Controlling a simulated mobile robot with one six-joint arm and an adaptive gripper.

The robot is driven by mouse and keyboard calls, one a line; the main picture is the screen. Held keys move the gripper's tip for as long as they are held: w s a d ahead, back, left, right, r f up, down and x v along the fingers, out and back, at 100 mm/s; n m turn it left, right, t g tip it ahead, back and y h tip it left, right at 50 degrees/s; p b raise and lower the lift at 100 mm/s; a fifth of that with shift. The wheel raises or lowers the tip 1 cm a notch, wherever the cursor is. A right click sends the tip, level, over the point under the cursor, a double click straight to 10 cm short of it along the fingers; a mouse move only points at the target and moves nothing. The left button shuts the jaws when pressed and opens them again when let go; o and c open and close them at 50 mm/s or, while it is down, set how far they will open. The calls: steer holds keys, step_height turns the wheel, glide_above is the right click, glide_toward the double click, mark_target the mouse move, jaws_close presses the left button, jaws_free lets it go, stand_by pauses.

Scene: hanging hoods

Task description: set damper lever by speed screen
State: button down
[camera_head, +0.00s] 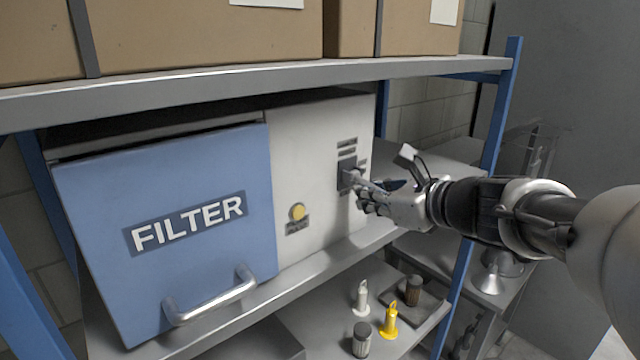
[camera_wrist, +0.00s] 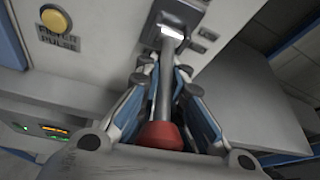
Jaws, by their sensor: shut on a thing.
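The damper lever (camera_wrist: 165,88) is a grey rod with a red knob (camera_wrist: 160,135), standing out from a dark slotted plate on the white cabinet face. My gripper (camera_wrist: 166,76) is shut on the lever, with fingers on both sides of the rod and the knob between them. In the head view my gripper (camera_head: 372,190) reaches from the right to the dark lever plate (camera_head: 346,174); its fingers hide most of the lever. Small labels beside the plate are unreadable. A panel with small green and orange lit displays (camera_wrist: 42,130) shows at the wrist view's lower left; its values are unreadable.
A yellow button (camera_head: 297,211), labelled "FILTER PULSE" in the wrist view, sits left of the lever. A blue FILTER door (camera_head: 90,210) with a handle fills the left. A shelf (camera_head: 420,68) with boxes is above. Small bottles and a yellow item (camera_head: 390,322) stand below.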

steer(key=shift+f, duration=0.15)
steer(key=c, duration=1.7)
jaws_free()
steer(key=shift+s, duration=0.1)
steer(key=shift+r, duration=0.25)
step_height(320, 180, up, 10)
steer(key=shift+f, duration=0.15)
